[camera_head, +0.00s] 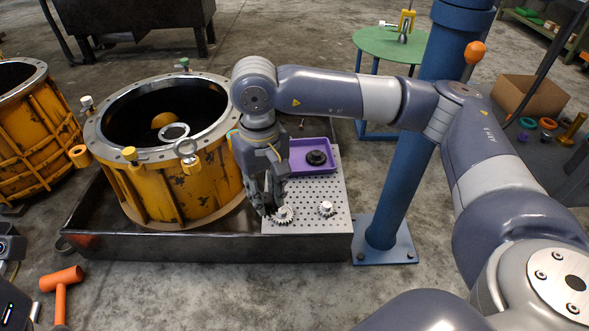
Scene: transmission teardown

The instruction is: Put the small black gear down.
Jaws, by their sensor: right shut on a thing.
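My right gripper (268,206) points down at the left part of the perforated metal plate (335,192). It is shut on the small black gear, which is dark against the black fingers and mostly hidden by them. The fingertips are low, close to the plate's surface; I cannot tell whether the gear touches it. A silver gear (284,215) lies on the plate just right of the fingertips. Another small silver gear (326,208) with a raised hub stands further right. A purple tray (297,167) at the plate's back holds a black round part (317,157). My left gripper is not in view.
A large yellow housing (165,190) with a steel rim stands left of the gripper in a dark metal tray (150,247). A blue post (385,200) rises just right of the plate. An orange mallet (61,285) lies at lower left. The plate's front right is bare.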

